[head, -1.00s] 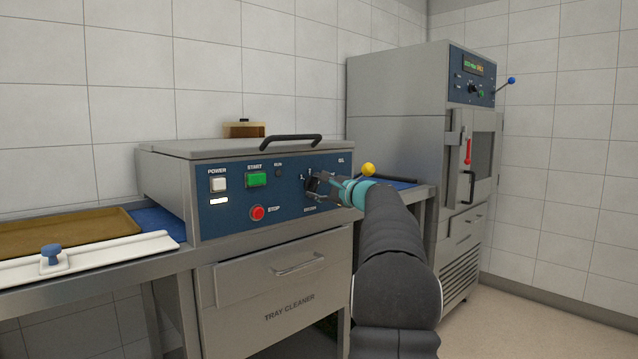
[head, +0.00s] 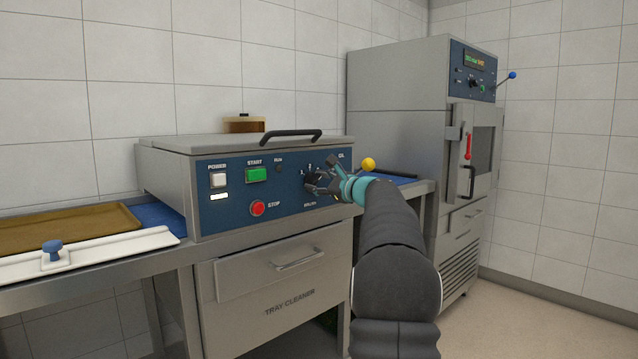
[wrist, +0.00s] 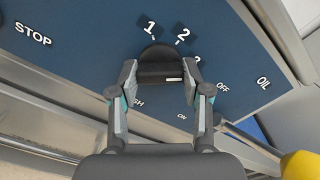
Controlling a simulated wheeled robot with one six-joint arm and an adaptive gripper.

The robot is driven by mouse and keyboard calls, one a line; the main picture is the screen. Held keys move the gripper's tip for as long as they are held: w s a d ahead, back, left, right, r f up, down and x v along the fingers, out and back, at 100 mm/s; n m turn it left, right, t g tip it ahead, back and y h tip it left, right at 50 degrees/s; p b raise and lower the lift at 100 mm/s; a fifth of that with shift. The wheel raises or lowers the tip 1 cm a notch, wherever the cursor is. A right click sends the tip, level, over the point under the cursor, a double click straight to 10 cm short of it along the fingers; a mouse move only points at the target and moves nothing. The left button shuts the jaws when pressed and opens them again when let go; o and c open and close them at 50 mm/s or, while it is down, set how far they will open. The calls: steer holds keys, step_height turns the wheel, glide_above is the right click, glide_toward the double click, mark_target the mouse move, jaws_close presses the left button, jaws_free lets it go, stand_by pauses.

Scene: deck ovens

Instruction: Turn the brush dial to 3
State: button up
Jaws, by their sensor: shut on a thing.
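The brush dial (wrist: 157,52) is a black round knob with a raised bar grip, on the blue panel of the tray cleaner (head: 230,213). In the wrist view my gripper (wrist: 160,76) is shut on the bar, one finger on each side. A short white mark shows at the bar's right end, beside the right finger. Numerals 1 and 2 are readable above the dial; another numeral to their right is mostly hidden by the right finger. I cannot tell which numeral the mark points to. In the head view my gripper (head: 322,183) covers most of the dial.
The panel also has a white power switch (head: 218,180), a green start button (head: 257,175) and a red stop button (head: 258,208). An oil switch with ON and OFF labels and a yellow ball (head: 368,164) lie right of the dial. A black lid handle (head: 291,136) is above.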

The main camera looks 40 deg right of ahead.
steer(key=shift+f, duration=0.1)
steer(key=o, duration=1.2)
steer(key=shift+c, duration=0.2)
steer(key=s+d, duration=0.1)
steer(key=s, duration=1.1)
